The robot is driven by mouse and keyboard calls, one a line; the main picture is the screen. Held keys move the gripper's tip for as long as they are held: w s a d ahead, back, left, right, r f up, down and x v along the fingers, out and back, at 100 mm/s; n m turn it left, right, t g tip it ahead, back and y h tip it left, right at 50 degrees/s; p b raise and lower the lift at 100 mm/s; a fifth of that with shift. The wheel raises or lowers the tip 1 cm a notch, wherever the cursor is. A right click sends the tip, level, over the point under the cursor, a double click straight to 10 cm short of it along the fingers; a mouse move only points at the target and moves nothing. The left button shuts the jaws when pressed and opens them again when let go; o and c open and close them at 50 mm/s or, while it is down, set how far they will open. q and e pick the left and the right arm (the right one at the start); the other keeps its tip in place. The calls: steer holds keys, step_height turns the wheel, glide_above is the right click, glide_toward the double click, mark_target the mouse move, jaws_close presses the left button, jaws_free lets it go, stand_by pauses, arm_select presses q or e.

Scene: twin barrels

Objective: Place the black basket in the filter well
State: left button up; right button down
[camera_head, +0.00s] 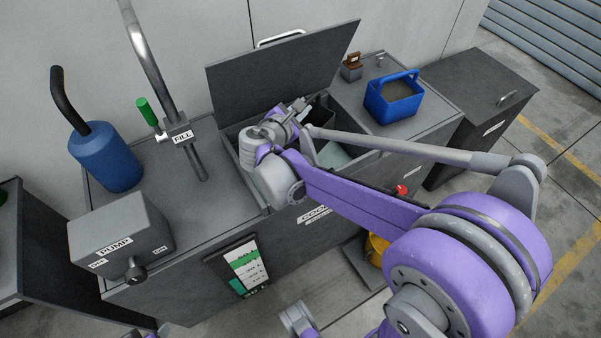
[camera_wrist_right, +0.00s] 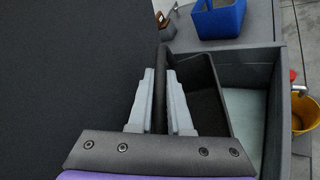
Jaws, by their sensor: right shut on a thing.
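The black basket (camera_wrist_right: 204,92) is a dark open box in the right wrist view, in the left part of an open compartment under the raised lid. My right gripper (camera_wrist_right: 163,78) is shut on its left wall, one finger on each side. In the head view the right gripper (camera_head: 299,108) is over the opening, and my arm hides most of the basket. The opening has a grey rim (camera_wrist_right: 273,112) and a pale greenish floor to the right of the basket. I cannot tell whether the basket rests on anything.
The dark lid (camera_head: 280,75) stands open behind the opening. A blue basket (camera_head: 392,103) and a small wooden-handled tool (camera_head: 352,67) stand on the right counter. A pump box (camera_head: 122,235), blue canister (camera_head: 105,158) and fill pipe (camera_head: 150,65) are on the left. A yellow bucket (camera_head: 377,248) is below.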

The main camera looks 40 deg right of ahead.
steer(key=b, duration=0.3)
glide_above(301, 143)
step_height(301, 143, down, 5)
steer(key=shift+r, duration=0.15)
step_height(301, 143, down, 10)
steer(key=b, duration=0.2)
steer(key=shift+b, duration=0.35)
steer(key=c, duration=1.3)
jaws_free()
steer(key=o, duration=0.5)
steer(key=shift+c, duration=0.2)
